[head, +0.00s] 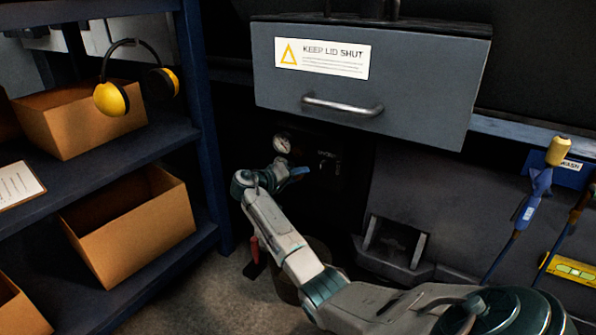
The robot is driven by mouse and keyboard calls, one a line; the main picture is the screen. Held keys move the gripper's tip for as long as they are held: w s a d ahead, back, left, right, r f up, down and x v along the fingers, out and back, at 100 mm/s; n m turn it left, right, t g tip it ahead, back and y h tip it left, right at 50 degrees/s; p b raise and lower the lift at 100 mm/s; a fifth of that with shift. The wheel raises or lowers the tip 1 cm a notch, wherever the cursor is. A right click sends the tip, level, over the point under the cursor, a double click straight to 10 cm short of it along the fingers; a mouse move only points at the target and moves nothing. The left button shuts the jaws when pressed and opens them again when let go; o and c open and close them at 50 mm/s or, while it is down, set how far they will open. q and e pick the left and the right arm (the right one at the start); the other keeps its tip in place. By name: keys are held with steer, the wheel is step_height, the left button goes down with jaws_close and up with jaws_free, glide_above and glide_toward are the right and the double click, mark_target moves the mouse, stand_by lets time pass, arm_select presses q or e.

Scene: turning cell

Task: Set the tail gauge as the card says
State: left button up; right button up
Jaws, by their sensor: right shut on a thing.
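A small round gauge (282,143) with a pale dial is set low in the dark recess under the grey lidded box. Its needle and marks are too small to read. My right arm reaches in from the bottom right, and my right gripper (296,174) is just below and right of the gauge. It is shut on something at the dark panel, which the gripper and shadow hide. A white card or sheet (18,185) lies on the left shelf, cut by the picture edge; its writing is not legible. My left gripper is not in view.
The grey box (420,90) marked KEEP LID SHUT overhangs the recess. A blue shelf rack (205,120) with cardboard boxes (130,225) and yellow ear defenders (110,98) stands left. A bucket (290,285) is under my arm. Blue-handled tool (535,190) stands right.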

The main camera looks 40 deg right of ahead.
steer(key=m+t+y+p, duration=0.1)
steer(key=m+p, duration=0.1)
steer(key=m, duration=0.1)
steer(key=shift+t, duration=0.3)
steer(key=shift+m+t+y+p, duration=0.3)
steer(key=shift+m+y+p, duration=0.15)
steer(key=shift+m, duration=0.35)
steer(key=o, duration=0.7)
